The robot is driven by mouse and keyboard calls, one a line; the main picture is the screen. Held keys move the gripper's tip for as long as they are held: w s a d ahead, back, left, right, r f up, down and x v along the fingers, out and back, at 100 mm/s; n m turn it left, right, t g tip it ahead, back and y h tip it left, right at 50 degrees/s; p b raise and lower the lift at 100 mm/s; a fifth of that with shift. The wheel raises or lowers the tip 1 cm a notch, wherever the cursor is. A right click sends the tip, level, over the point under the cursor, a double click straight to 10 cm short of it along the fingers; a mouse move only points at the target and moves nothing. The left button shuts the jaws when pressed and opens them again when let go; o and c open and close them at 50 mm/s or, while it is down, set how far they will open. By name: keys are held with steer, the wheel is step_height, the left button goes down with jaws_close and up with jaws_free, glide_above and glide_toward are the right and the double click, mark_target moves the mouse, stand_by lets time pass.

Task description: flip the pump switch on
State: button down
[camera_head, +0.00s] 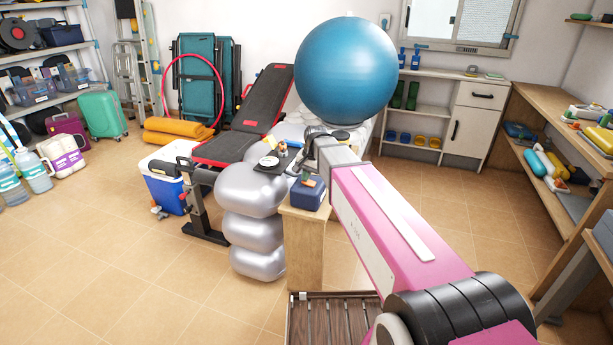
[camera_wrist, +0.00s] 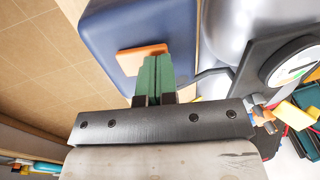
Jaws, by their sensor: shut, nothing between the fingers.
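The pump looks like a dark blue box (camera_head: 307,196) on the end of a wooden stand. An orange switch (camera_wrist: 137,58) is set on the blue box (camera_wrist: 105,25), which fills the upper left of the wrist view. My gripper (camera_wrist: 155,75) has green fingers, pressed together and empty. Its fingertips are right beside the orange switch and overlap its right end in the picture; I cannot tell whether they touch. In the head view my gripper (camera_head: 306,176) is just above the box. Whether the switch is on or off cannot be told.
A black plate with a round white gauge (camera_wrist: 290,66) is close to the right of my fingers. Silver inflated cushions (camera_head: 250,215) stand left of the wooden stand (camera_head: 302,245). A big blue ball (camera_head: 345,70) rests behind.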

steer(key=shift+a+f+h, duration=0.25)
steer(key=shift+f+h, duration=0.05)
steer(key=shift+d, duration=0.25)
steer(key=shift+s+d+r, duration=0.2)
steer(key=shift+s+d, duration=0.05)
steer(key=shift+d, duration=0.4)
steer(key=shift+r, duration=0.15)
step_height(320, 180, up, 13)
steer(key=s+d, duration=0.1)
steer(key=d, duration=0.1)
steer(key=shift+d+r, duration=0.2)
steer(key=shift+d, duration=0.15)
